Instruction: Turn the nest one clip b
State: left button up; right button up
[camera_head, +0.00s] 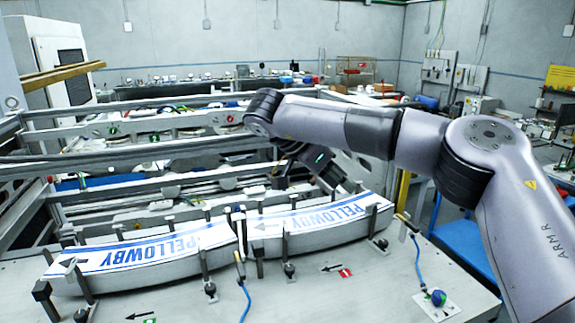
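Two curved stacks of white labels printed PELLOWBY in blue, a left one (130,258) and a right one (320,222), lie end to end on a pale table. Several upright posts with dark clip-like feet, such as one foot (210,290), stand along their front edge. I cannot tell which part is the nest. My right gripper (292,180) hangs just behind and above the right stack, with a small green light on its body. Its fingers are dark and partly hidden, so their opening is unclear. My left gripper is not in view.
Metal rails (150,157) of a machine run behind the stacks. Blue cables (418,262) lie on the table front, one ending at a knob on a white plate (440,307).

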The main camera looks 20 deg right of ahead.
aim_at(286, 232)
jog(key=k, duration=1.5)
